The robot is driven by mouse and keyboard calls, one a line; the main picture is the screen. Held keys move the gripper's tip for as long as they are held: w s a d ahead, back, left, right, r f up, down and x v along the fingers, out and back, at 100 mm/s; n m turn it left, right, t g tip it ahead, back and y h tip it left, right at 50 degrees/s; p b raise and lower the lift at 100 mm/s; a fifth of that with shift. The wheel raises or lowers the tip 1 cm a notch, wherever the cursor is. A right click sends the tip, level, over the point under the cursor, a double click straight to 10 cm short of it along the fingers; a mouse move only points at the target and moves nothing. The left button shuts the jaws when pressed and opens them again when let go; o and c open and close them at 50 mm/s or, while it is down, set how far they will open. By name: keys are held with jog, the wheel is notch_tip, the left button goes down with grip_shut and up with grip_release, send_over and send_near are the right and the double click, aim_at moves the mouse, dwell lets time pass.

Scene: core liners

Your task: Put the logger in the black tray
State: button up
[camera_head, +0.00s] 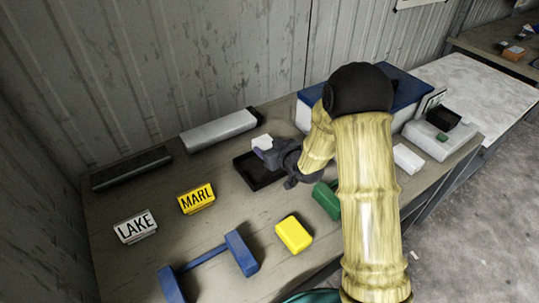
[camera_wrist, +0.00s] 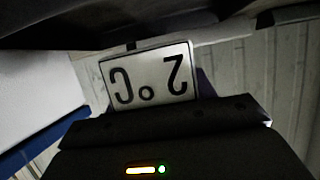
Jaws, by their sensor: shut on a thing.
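A small white logger (camera_head: 262,142) shows at the tip of my gripper (camera_head: 270,154) in the head view. My gripper is shut on it and holds it over the back part of the black tray (camera_head: 239,167). In the wrist view the logger's white face (camera_wrist: 150,76) reads "2 °C" upside down. The black tray is a shallow open box on the table. My gripper and wrist hide its right side. I cannot tell whether the logger touches the tray.
A yellow block (camera_head: 293,234), a green block (camera_head: 326,200) and a blue bracket (camera_head: 240,254) lie in front. Signs LAKE (camera_head: 135,227) and MARL (camera_head: 196,198) stand left. A long silver case (camera_head: 219,130) lies behind. A blue-lidded box (camera_head: 312,95) stands behind my arm.

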notch_tip(320, 180, down, 4)
jog(key=shift+a+r, duration=0.1)
jog(key=shift+r, duration=0.15)
jog(key=shift+f, duration=0.35)
jog(key=shift+s+f+b, duration=0.1)
jog(key=shift+f+b, duration=0.05)
jog(key=shift+b, duration=0.3)
